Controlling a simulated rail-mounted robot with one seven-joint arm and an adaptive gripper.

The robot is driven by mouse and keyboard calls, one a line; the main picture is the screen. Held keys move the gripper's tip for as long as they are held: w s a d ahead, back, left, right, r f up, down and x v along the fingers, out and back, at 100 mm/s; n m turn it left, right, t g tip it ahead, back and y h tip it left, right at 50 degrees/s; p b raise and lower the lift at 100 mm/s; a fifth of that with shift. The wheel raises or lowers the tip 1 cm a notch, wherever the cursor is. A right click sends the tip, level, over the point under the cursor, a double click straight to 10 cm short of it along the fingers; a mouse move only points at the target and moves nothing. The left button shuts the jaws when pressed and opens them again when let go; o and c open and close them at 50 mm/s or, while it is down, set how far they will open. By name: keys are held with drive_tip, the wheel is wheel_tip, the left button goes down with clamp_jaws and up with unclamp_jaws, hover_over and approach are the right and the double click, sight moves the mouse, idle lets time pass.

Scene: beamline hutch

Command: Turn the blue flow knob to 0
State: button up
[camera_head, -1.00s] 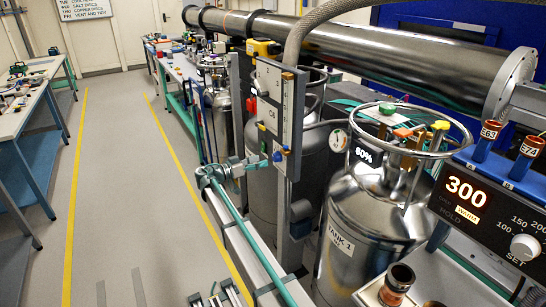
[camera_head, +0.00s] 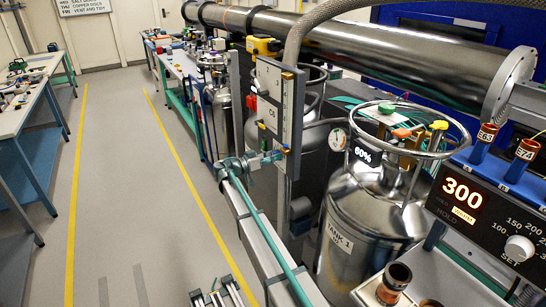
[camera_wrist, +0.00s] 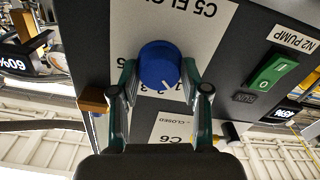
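The blue flow knob (camera_wrist: 159,64) sits on a panel plate (camera_wrist: 205,22) whose "C5 FLOW" lettering appears upside down in the wrist view. Its white pointer mark faces down and slightly right in that view, beside partly hidden scale numerals. My gripper (camera_wrist: 159,72) is open, with one finger on each side of the knob and slim gaps between; contact is not clear. In the head view, my gripper (camera_head: 268,158) is at the lower part of the upright grey panel (camera_head: 268,80), where the knob (camera_head: 278,156) shows as a small blue spot.
A green switch (camera_wrist: 271,73) labelled N2 PUMP is right of the knob in the wrist view. An orange-brown block (camera_wrist: 92,99) is close to the left finger. In the head view, the steel TANK 1 (camera_head: 350,230) stands right of the panel; the aisle floor (camera_head: 120,180) is clear.

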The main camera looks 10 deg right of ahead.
drive_tip(key=c, duration=0.6)
drive_tip(key=shift+f+b, duration=0.1)
drive_tip(key=shift+b, duration=0.2)
drive_tip(key=shift+w+n+b, duration=0.1)
drive_tip(key=shift+n+b, duration=1.5)
drive_tip(key=shift+n, duration=1.4)
drive_tip(key=o, duration=1.2)
drive_tip(key=shift+c, duration=0.2)
